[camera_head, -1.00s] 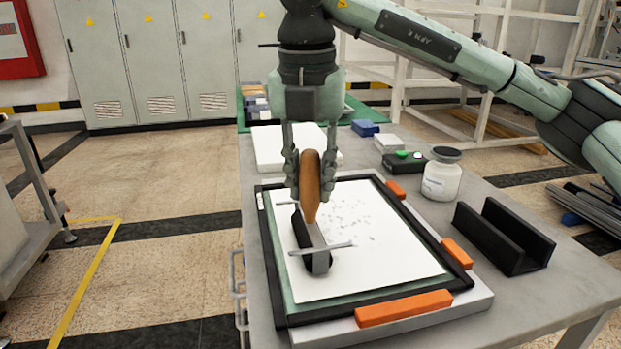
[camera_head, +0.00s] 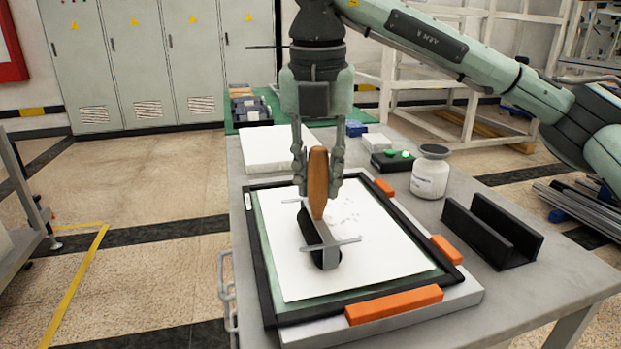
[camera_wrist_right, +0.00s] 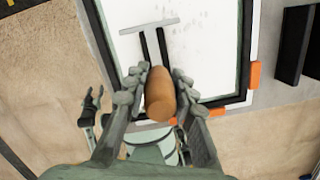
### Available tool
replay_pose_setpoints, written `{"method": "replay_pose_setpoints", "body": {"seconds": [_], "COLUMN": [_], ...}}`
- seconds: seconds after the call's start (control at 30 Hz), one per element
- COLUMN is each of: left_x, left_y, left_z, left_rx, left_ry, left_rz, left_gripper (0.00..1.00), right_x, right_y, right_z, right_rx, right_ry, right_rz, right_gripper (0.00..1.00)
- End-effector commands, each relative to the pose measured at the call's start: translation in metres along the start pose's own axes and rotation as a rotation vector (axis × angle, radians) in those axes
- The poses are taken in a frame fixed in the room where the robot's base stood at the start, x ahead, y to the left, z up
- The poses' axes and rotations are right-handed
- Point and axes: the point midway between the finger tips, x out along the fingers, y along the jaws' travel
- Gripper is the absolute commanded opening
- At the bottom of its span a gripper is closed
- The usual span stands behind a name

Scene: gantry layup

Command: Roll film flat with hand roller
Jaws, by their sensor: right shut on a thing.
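The hand roller (camera_head: 322,240) has a wooden handle (camera_head: 318,182), a metal frame and a black roller. My right gripper (camera_head: 318,170) is shut on the handle and holds it upright, with the roller end down at the film. The white film (camera_head: 385,255) lies on a green mat inside a black frame (camera_head: 262,270). Small grey specks show on the film right of the handle. In the right wrist view the handle (camera_wrist_right: 160,95) sits between both fingers, and the film (camera_wrist_right: 205,50) lies beyond. Whether the roller presses on the film is hard to tell.
Orange blocks (camera_head: 394,304) sit along the frame's edge. A black channel-shaped holder (camera_head: 492,232) and a white jar (camera_head: 430,175) stand to the right. A black box with green buttons (camera_head: 391,162) and a white block (camera_head: 272,150) are at the back. The table's right front (camera_head: 540,285) is bare.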

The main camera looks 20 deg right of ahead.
Motion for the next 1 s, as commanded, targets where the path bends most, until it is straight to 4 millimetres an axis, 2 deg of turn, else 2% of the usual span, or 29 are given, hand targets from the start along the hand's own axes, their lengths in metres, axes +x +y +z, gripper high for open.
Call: {"method": "replay_pose_setpoints", "body": {"seconds": [0.3,0.57,0.83,1.0], "left_x": [0.006,0.007,0.010,0.010], "left_y": [0.001,0.001,0.001,0.001], "left_z": [0.001,0.002,0.002,0.003], "left_rx": [0.000,0.000,0.000,0.000], "left_ry": [0.000,0.000,0.000,0.000], "left_rz": [0.000,0.000,0.000,0.000], "left_gripper": [0.44,0.44,0.44,0.44], "right_x": [0.003,0.002,0.003,0.002], "right_y": [-0.021,-0.028,-0.046,-0.050], "right_z": [0.009,0.012,0.020,0.021], "right_rx": [0.003,0.002,0.002,0.001], "right_ry": [0.000,0.001,0.001,0.000], "right_rz": [0.000,-0.001,-0.001,-0.001], "right_gripper": [0.00,0.00,0.00,0.00]}}
